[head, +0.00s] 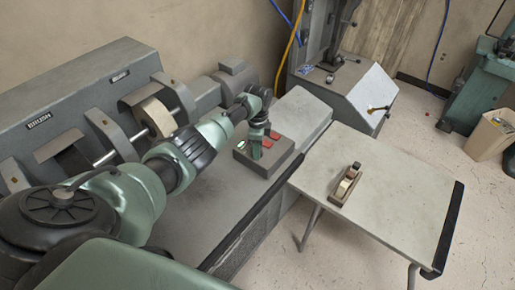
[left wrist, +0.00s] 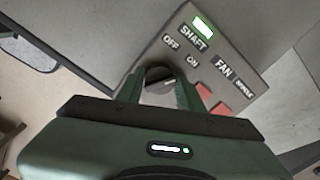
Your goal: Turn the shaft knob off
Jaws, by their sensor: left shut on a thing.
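The grey control box (head: 283,160) stands on the machine's bench in the head view. In the left wrist view its panel (left wrist: 212,58) carries the labels SHAFT, OFF, ON and FAN. The lamp (left wrist: 203,27) by SHAFT glows green. The dark round shaft knob (left wrist: 158,74) lies below the OFF and ON labels. My left gripper (left wrist: 158,90) is shut on this knob, one green finger on each side. I cannot clearly tell which label the knob points to. In the head view my left gripper (head: 256,150) reaches down onto the box and hides the knob. My right gripper is not in view.
The machine's shaft with a pale wheel (head: 155,117) runs behind my left arm. A table (head: 385,190) with a wooden hand plane (head: 345,185) stands to the right. A cardboard box (head: 487,137) is at far right.

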